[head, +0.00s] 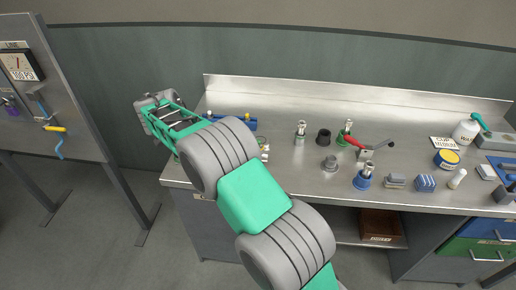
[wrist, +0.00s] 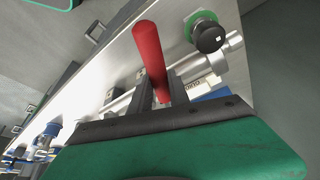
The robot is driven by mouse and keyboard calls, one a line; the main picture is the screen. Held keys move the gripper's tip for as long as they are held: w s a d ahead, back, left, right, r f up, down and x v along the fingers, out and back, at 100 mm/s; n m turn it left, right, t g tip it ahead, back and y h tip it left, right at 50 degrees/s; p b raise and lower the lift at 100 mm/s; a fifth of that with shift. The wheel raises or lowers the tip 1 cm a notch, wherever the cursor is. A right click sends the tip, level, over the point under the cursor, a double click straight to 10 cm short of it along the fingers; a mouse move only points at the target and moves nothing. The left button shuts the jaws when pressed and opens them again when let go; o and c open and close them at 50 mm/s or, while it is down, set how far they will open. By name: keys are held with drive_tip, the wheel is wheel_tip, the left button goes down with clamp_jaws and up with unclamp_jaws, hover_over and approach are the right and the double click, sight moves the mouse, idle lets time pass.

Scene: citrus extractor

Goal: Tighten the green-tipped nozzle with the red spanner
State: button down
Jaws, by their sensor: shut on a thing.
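My gripper (wrist: 163,88) is closed around a red, round-ended handle (wrist: 149,48) in the wrist view. I take it for the red spanner; its working end is hidden behind the fingers. In the head view my gripper (head: 165,112) is at the left, near the bench's back left corner, and the spanner cannot be made out there. In the wrist view a black knob on a green ring (wrist: 208,36) and a silver pipe (wrist: 232,42) lie just beyond the handle. I cannot tell whether this green ring belongs to the green-tipped nozzle, or whether the spanner touches anything.
A tool panel (head: 30,110) stands at the left. The bench's left front is fairly clear.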

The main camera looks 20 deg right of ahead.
drive_tip(key=shift+s+a+n+t+b, duration=0.2)
drive_tip(key=shift+s+n+b, duration=0.3)
drive_tip(key=shift+s+b, duration=0.45)
drive_tip(key=shift+s+a+n+t+b, duration=0.15)
drive_tip(key=shift+s+n+b, duration=0.35)
drive_tip(key=shift+s+b, duration=0.45)
idle(1.4)
drive_tip(key=shift+s+f+n+y+b, duration=0.1)
drive_tip(key=shift+s+n+y+b, duration=0.3)
drive_tip(key=shift+s+n+b, duration=0.75)
idle(1.2)
drive_tip(key=shift+s+m+b, duration=0.35)
drive_tip(key=c, duration=1.8)
unclamp_jaws()
clamp_jaws()
unclamp_jaws()
clamp_jaws()
